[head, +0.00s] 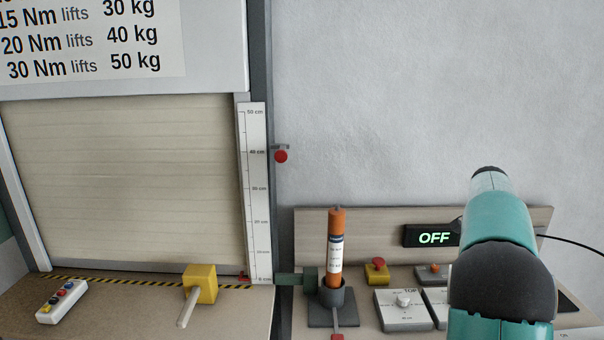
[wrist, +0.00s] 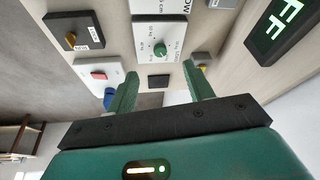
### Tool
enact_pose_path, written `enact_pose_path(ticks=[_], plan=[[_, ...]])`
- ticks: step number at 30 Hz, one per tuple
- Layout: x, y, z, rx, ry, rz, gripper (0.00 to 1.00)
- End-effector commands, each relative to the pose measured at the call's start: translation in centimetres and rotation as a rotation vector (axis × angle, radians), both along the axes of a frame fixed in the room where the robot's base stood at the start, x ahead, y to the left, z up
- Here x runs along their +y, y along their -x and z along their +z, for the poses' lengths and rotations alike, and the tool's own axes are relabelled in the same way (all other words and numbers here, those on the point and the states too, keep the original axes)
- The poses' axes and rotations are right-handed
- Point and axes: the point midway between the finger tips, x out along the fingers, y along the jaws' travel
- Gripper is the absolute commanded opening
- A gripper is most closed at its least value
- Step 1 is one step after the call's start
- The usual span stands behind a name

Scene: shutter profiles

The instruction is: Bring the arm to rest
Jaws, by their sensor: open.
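My arm (head: 494,225), teal and black, rises at the right of the head view and hides part of the panel behind it. My gripper does not show clearly there. In the wrist view my gripper (wrist: 160,90) has two green fingers set well apart, with nothing between them. Beyond the fingers is a white control box with a green knob (wrist: 160,50), apart from the fingertips. I cannot tell how far it is.
A display reading OFF (head: 433,237) is on the back board. An orange cylinder (head: 336,250) stands upright in a grey holder. A yellow block with a lever (head: 200,285) and a button box (head: 62,301) sit left, before the shutter (head: 125,185). A white dial box (head: 403,310) is near my arm.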

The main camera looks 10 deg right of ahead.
Motion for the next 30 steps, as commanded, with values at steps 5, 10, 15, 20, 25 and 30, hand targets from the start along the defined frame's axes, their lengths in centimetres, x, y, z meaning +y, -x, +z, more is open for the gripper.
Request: enact_pose_path(ticks=[5, 10, 15, 20, 25, 30], plan=[[6.7, 2.3, 3.5, -0.037, -0.046, 0.186, 0.52], [13.2, 5.2, 5.6, -0.064, -0.071, 0.378, 0.52], [19.6, 8.8, 6.9, -0.087, -0.076, 0.581, 0.52], [25.4, 12.9, 7.2, -0.102, -0.061, 0.775, 0.52], [30.8, 17.8, 6.5, -0.112, -0.024, 0.982, 0.52], [35.4, 23.0, 4.6, -0.112, 0.034, 1.185, 0.52]])
